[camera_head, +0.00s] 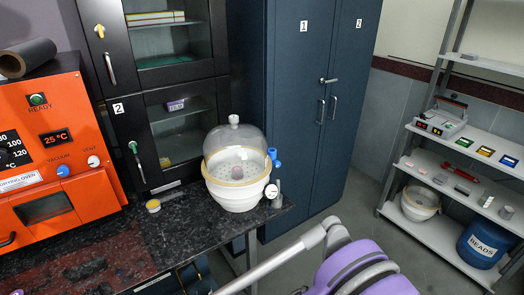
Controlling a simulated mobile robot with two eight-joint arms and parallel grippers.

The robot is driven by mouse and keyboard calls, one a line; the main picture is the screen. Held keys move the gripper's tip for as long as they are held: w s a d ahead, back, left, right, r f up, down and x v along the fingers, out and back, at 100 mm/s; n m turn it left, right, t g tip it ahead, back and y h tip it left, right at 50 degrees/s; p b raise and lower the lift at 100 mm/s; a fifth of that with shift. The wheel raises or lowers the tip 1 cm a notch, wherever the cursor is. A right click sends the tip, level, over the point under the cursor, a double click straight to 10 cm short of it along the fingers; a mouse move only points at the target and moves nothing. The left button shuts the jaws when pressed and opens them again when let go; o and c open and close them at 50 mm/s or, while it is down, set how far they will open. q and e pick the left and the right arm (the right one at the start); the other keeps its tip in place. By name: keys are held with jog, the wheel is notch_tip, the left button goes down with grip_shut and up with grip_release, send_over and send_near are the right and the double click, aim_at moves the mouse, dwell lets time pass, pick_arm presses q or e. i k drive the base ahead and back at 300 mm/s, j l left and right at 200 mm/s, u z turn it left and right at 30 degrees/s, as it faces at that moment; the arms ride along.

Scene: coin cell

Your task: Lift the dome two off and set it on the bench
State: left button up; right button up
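A clear dome (226,150) with a knob on top sits on a white round desiccator base (238,195) on the black speckled bench (192,240). Its lower rim rests on the base all the way round, as far as I can see. A perforated plate and a small purplish item show through the dome. A blue valve and a small gauge (271,191) are at the base's right side. Neither of my grippers is in view. A purple and white arm link of mine shows at the bottom centre-right.
An orange vacuum oven (55,150) stands left on the bench. A small yellowish jar (153,206) is left of the base. Bare bench lies in front. A black glass-door cabinet (120,100) and blue lockers (300,110) are behind. Right shelves hold another bowl-like vessel (420,203) and a blue beads drum (483,244).

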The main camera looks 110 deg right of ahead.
aim_at(235, 153)
jog(key=z, duration=0.45)
jog(key=j+z, duration=0.1)
jog(key=z, duration=2.15)
jog(key=k+z, duration=0.1)
jog(key=z, duration=0.8)
jog(key=k+j, duration=0.05)
